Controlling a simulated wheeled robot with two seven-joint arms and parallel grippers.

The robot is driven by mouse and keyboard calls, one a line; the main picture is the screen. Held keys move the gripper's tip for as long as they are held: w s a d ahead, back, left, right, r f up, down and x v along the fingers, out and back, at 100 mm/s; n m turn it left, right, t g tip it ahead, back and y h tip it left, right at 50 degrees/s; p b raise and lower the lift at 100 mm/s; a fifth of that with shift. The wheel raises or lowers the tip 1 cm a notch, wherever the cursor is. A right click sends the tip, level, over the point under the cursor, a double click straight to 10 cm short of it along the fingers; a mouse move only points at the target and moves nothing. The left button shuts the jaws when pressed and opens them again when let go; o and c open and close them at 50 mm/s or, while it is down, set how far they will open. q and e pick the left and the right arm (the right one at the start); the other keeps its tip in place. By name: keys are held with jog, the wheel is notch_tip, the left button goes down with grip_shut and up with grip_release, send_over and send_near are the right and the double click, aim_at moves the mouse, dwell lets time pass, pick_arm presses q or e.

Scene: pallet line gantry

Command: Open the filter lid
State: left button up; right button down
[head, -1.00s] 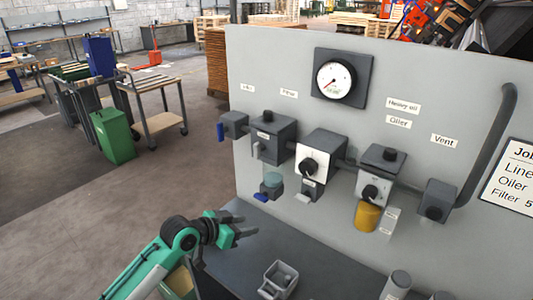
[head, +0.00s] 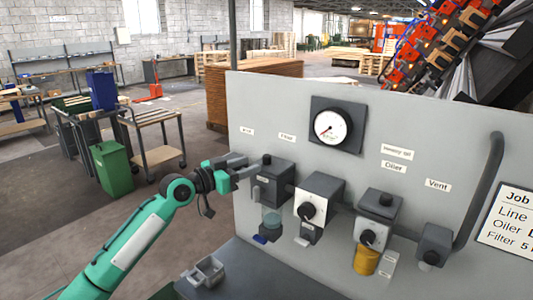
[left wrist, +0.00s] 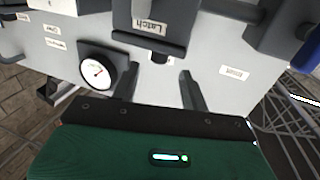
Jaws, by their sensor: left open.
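The filter (head: 275,184) is a dark grey box on the panel under the "Filter" label, with a black knob (head: 267,159) on top and a clear bowl (head: 271,218) below. Its top looks shut. My left gripper (head: 245,167) is open and empty, at the filter's upper left, covering the valve on that side. In the left wrist view, both fingers (left wrist: 160,88) are apart with nothing between them. A dark block (left wrist: 150,14) with a "Latch" label is just beyond them; I cannot tell whether they touch it. My right gripper is not in view.
The panel (head: 350,93) carries a round gauge (head: 331,127), a regulator with a black dial (head: 307,210), an oiler with a yellow bowl (head: 366,261) and a vent block (head: 434,244) with a bent pipe. A small grey tray (head: 204,272) sits on the bench below.

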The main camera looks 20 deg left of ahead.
aim_at(267, 164)
pick_arm(q)
jog(key=p+x, duration=0.2)
jog(key=x, duration=0.4)
jog(key=shift+w+d+r, duration=0.1)
jog(key=shift+r, duration=0.05)
jog(key=shift+w+d+f+p, duration=0.2)
jog(key=shift+w+d+p, duration=0.2)
jog(key=shift+w, duration=0.15)
jog(key=shift+c, duration=0.5)
